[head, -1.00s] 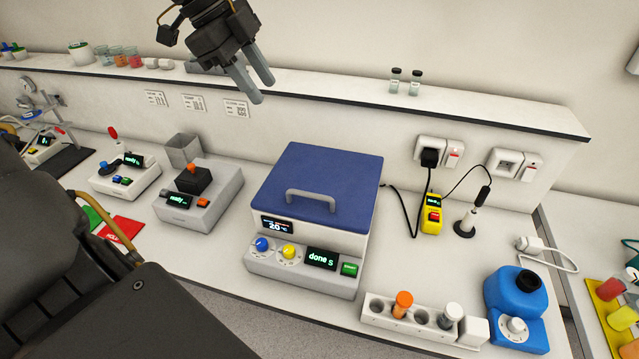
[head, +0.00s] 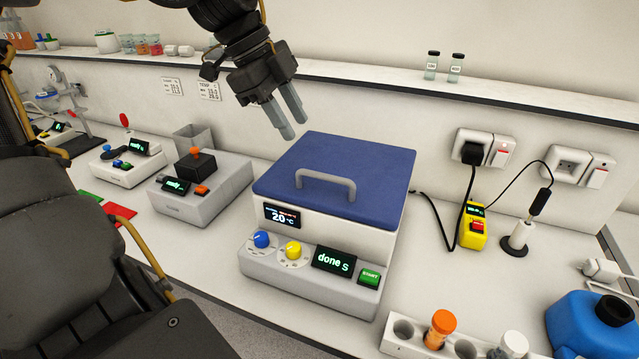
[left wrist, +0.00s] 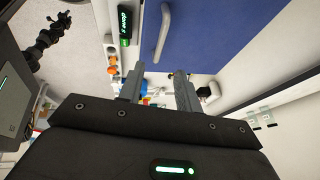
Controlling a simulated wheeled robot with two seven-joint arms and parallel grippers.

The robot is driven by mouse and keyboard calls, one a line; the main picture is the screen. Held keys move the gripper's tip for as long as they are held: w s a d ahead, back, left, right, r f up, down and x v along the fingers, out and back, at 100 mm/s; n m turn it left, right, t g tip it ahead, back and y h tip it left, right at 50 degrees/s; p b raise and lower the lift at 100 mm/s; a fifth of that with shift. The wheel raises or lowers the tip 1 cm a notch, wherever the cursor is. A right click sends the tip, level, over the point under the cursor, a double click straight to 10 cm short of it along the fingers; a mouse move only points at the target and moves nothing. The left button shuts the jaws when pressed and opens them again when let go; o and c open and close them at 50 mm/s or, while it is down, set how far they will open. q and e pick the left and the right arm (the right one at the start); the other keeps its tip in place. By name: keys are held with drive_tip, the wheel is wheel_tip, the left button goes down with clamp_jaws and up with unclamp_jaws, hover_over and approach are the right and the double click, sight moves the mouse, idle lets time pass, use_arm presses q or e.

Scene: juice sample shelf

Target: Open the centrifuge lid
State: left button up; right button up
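The centrifuge is a white box (head: 380,240) with a blue lid (head: 365,170), which is down. A grey handle (head: 325,182) arches over the front part of the lid. Its display reads "done". My left gripper (head: 286,122) is above and behind the lid's left side, apart from it, with its two fingers spaced and nothing between them. In the left wrist view the gripper fingers (left wrist: 160,88) show a gap, with the blue lid (left wrist: 225,35) and the handle (left wrist: 163,32) beyond them. My right gripper is not seen clearly in any view.
Left of the centrifuge stand a grey device with a black block (head: 195,167) and a white device (head: 125,160). In front right is a white tube rack (head: 405,332) beside a blue bottle (head: 590,325). A yellow box (head: 473,228) with cables stands to the right. A shelf (head: 540,98) runs behind.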

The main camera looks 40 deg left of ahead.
sight(318, 175)
use_arm(q)
drive_tip(key=p+x, duration=0.1)
drive_tip(key=x, duration=0.9)
drive_tip(key=shift+w+d+f, duration=0.1)
drive_tip(key=shift+w+f, duration=0.1)
drive_tip(key=shift+f, duration=0.15)
clamp_jaws()
